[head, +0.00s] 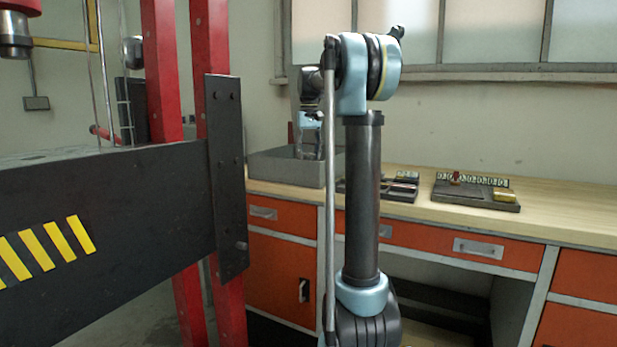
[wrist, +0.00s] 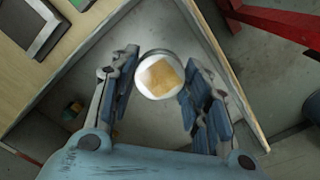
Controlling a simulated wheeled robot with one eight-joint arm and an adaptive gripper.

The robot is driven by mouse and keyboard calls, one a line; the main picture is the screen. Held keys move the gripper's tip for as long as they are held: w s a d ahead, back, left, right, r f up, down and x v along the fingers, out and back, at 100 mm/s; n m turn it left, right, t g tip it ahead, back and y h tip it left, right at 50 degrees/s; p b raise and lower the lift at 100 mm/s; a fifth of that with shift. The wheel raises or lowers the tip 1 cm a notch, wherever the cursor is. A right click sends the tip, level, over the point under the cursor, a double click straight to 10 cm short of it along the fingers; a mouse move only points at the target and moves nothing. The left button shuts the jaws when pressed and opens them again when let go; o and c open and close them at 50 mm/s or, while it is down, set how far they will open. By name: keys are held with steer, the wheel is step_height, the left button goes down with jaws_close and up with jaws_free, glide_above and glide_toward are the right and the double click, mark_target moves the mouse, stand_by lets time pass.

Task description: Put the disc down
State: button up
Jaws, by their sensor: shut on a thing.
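The disc (wrist: 148,88) is round, with a pale, shiny rim and a tan patch in its middle. It sits between the fingertips of my gripper (wrist: 164,76) in the wrist view. My gripper is shut on it. In the head view my gripper (head: 309,150) points down at the grey bin on the bench, and the disc cannot be made out there. In the wrist view the grey floor of the bin (wrist: 128,135) lies behind the disc and fingers. How high the disc is above that floor is hard to tell.
The grey open bin (head: 280,168) stands at the left end of the wooden bench (head: 400,212). Dark trays (head: 475,192) with small parts lie to its right. A red post (head: 215,140) and a dark beam with yellow stripes (head: 120,220) stand to the left.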

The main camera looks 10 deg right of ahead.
mark_target(309, 155)
steer(key=shift+s+f, duration=0.1)
steer(key=shift+f, duration=4.15)
steer(key=shift+f, duration=0.1)
steer(key=o, duration=1.3)
step_height(309, 155, up, 12)
steer(key=shift+r, duration=0.1)
steer(key=shift+s, duration=0.1)
